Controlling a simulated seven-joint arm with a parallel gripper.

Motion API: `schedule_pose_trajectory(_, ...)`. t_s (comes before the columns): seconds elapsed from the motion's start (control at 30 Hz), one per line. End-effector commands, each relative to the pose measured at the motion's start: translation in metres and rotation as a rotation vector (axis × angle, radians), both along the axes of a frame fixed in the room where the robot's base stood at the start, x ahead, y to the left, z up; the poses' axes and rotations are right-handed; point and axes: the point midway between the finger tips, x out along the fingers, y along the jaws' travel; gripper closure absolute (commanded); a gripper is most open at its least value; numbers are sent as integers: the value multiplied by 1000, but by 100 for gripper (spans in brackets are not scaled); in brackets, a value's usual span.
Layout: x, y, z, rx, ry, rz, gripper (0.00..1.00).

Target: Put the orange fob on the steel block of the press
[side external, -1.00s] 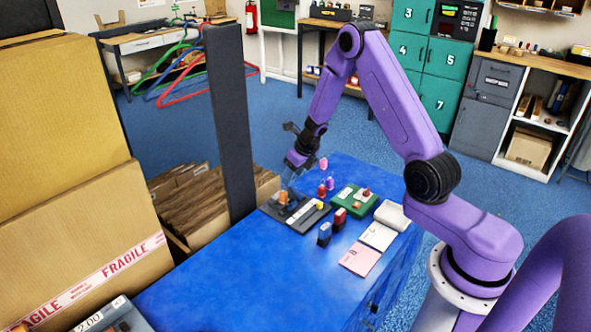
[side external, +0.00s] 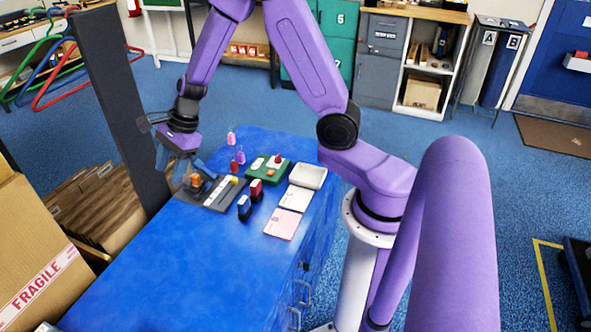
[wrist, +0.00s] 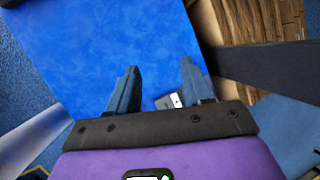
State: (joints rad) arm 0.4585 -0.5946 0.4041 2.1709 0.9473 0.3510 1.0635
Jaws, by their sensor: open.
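The orange fob (side external: 197,181) shows as a small orange shape at the far left part of the dark press (side external: 222,197) on the blue table. Whether it rests squarely on the steel block is too small to tell. My gripper (side external: 178,171) is open, above and just left of the orange fob in the side view. In the wrist view my gripper (wrist: 158,66) has its two fingers spread with nothing between them. A grey corner with a white label (wrist: 170,101) shows near the right finger there; the orange fob is not visible in that view.
Pink and purple fobs (side external: 240,156) hang behind the press. A dark post (side external: 115,110) rises left. The table front is clear.

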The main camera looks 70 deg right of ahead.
Motion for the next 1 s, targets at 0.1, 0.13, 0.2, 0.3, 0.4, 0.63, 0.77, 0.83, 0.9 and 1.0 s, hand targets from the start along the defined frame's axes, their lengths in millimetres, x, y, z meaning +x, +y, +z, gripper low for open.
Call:
schedule_pose_trajectory(0.1,-38,35,20,-50,-54,353,50)
schedule_pose_trajectory(0.13,-49,42,24,-62,-67,442,50)
schedule_pose_trajectory(0.2,-75,56,33,-93,-100,647,50)
schedule_pose_trajectory(0.3,-114,69,44,-138,-147,941,50)
schedule_pose_trajectory(0.4,-153,75,53,-183,-195,1229,50)
schedule_pose_trajectory(0.63,-236,64,70,-295,-312,1882,50)
schedule_pose_trajectory(0.77,-273,46,76,-366,-375,2234,50)
schedule_pose_trajectory(0.83,-289,36,79,-404,-404,2404,50)
schedule_pose_trajectory(0.9,-300,26,81,-438,-426,2547,50)
schedule_pose_trajectory(1.0,-311,16,84,-477,-450,2697,50)
